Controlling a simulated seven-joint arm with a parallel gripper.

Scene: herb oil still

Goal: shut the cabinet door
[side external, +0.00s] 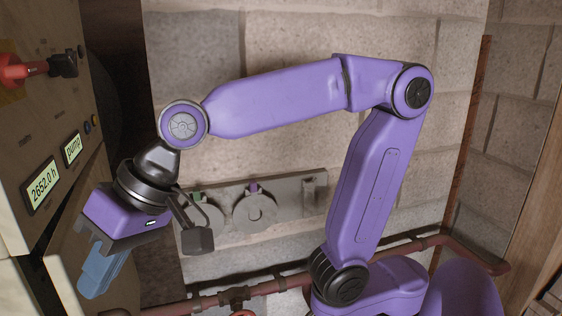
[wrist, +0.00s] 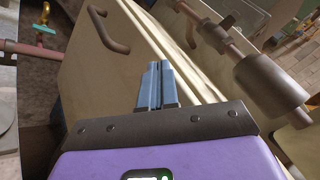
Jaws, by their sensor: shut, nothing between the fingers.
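The cabinet door (side external: 62,258) is a beige panel at the lower left of the side view, standing ajar with a dark gap between it and the cabinet body. In the wrist view the beige panel (wrist: 90,72) carries a brown bar handle (wrist: 108,32). My gripper (side external: 92,288) points down in front of the door in the side view and hides part of it. Its blue fingers (wrist: 157,72) are together and empty, over the panel near its long edge in the wrist view. I cannot tell whether they touch the door.
A control panel (side external: 22,130) with lit displays and a red knob (side external: 22,72) is above the door. A dull red pipe (side external: 275,290) runs low along the block wall. A rack with round discs (side external: 255,210) is behind my arm. A brown pipe and cylinder (wrist: 270,82) lie right of my fingers.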

